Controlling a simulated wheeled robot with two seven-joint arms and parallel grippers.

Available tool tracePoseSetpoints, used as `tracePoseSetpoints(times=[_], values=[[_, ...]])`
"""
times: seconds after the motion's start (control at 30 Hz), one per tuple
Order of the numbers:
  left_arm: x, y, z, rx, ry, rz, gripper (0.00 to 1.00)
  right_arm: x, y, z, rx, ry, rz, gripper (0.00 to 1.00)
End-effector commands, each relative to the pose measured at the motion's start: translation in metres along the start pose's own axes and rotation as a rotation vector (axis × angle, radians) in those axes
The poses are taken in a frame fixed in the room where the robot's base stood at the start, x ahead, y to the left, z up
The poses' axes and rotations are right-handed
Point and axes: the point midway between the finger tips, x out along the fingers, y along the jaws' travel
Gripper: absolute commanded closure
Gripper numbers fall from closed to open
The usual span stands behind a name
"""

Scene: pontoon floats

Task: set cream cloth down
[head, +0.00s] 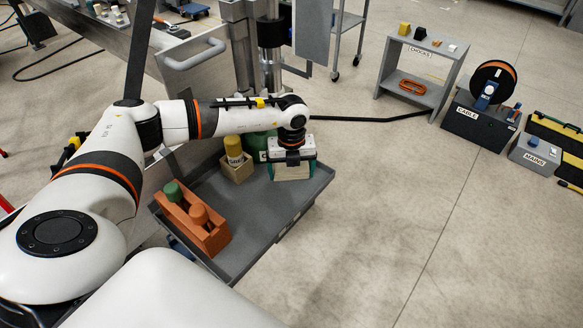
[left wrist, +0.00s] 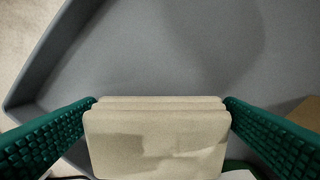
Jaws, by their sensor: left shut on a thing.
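The cream cloth (head: 293,172) is a folded, layered pad under my left gripper (head: 291,156) at the far right part of the grey tray (head: 262,212). In the left wrist view the cloth (left wrist: 157,140) is pinched between the two green ribbed fingers of my left gripper (left wrist: 160,103), one at each side. The tray's grey floor (left wrist: 170,50) shows beyond it. I cannot tell whether the cloth's underside touches the tray. My right gripper is not in view.
In the tray stand an orange box (head: 196,222) with green and orange pegs, a tan box (head: 237,168) with a yellow peg, and a green object (head: 256,145) partly hidden by my arm. The tray's middle and front are bare. A grey shelf (head: 418,72) stands apart at the right.

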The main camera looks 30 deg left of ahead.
Motion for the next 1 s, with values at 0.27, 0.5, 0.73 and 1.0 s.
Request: tracePoseSetpoints(times=[0.27, 0.5, 0.73, 1.0], values=[[0.003, 0.0, 0.0, 0.0, 0.0, 0.001, 0.0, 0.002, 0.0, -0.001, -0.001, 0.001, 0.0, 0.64], [-0.003, 0.0, 0.0, 0.0, 0.001, 0.001, 0.0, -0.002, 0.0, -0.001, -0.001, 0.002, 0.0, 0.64], [-0.037, 0.001, -0.001, -0.001, 0.004, 0.005, 0.0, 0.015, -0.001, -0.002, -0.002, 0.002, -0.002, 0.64], [-0.093, 0.001, -0.001, 0.0, 0.003, 0.004, 0.0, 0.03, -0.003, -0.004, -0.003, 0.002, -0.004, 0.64]])
